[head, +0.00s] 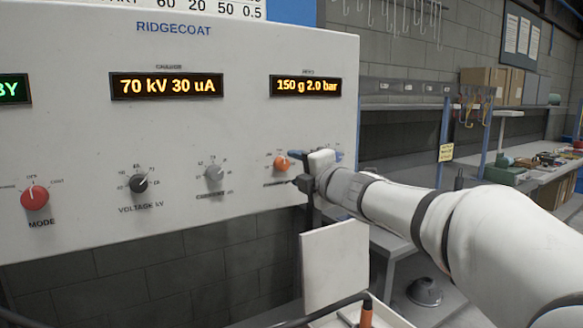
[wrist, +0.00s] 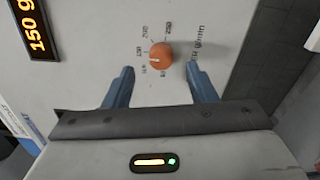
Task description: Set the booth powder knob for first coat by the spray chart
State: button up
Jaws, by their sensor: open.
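The orange powder knob (head: 282,163) is at the right end of the knob row on the white RIDGECOAT panel. It also shows in the wrist view (wrist: 160,56), with a scale printed around it. Its pale mark points left in that view. My gripper (head: 303,168) is at the knob's right in the head view. In the wrist view its open blue fingers (wrist: 160,70) stand on either side of the knob, apart from it. The display (head: 306,86) above the knob reads 150 g 2.0 bar. The spray chart (head: 205,8) is mostly cut off; its lowest row ends 60 20 50 0.5.
The red MODE knob (head: 35,197), black voltage knob (head: 138,183) and grey knob (head: 214,173) are to the left. Another display (head: 166,86) reads 70 kV 30 uA. A white board (head: 335,264) stands below the panel. A workbench (head: 545,175) is at the right.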

jog(key=v, duration=0.3)
jog(key=shift+d, duration=0.1)
jog(key=s+d+f+m+g+h+p, duration=0.2)
jog(key=s+d+f+m+h+p, duration=0.15)
jog(key=d+f+m+h, duration=0.35)
jog(key=s+d+f+m+g+h+p, duration=0.1)
jog(key=s+d+f+m+h+p, duration=0.25)
jog(key=d+m, duration=0.65)
jog(key=s+a+f+m+g+p, duration=0.1)
jog(key=s+f+m+g, duration=0.3)
jog(key=s, duration=0.7)
jog(key=s+f+m+g+p, duration=0.2)
jog(key=s+f+m+g, duration=0.3)
jog(key=s, duration=0.6)
jog(key=shift+a+f+m, duration=0.4)
jog(key=shift+f, duration=0.2)
